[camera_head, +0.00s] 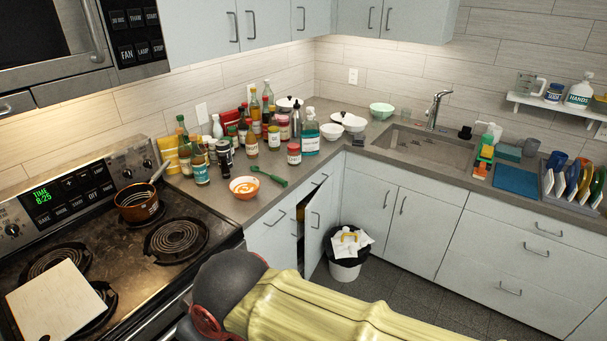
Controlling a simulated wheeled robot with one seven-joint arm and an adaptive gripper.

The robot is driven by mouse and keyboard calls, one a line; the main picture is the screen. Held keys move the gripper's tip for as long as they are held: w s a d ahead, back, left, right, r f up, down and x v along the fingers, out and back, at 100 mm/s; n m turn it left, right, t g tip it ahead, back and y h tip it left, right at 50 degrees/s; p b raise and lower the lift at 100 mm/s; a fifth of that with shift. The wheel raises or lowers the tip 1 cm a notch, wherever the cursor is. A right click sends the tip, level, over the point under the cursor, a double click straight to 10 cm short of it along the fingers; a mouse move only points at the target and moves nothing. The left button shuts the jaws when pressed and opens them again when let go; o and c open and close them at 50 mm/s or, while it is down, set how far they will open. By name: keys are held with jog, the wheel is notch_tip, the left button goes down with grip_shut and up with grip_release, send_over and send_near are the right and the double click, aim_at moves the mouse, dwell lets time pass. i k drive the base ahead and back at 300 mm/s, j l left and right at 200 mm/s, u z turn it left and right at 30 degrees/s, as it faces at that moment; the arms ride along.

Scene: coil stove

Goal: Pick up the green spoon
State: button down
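The green spoon (271,177) lies on the grey-brown countertop (325,154), near its front edge and just right of a white bowl with orange contents (244,187). It looks flat on the counter, with nothing on top of it. My yellow arm comes in from the bottom of the view, with a dark rounded part and a red part at its left end. My gripper's fingers do not show, so I cannot see whether it is open or shut. The arm is well in front of and below the spoon in the picture.
Several bottles and jars (252,139) crowd the counter behind the spoon. A coil stove with a copper pot (137,204) and a pale board (53,301) stands at left. A cabinet door (318,221) below is ajar, near a trash bin (346,262).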

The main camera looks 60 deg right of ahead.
aim_at(253, 168)
jog(key=z, duration=1.55)
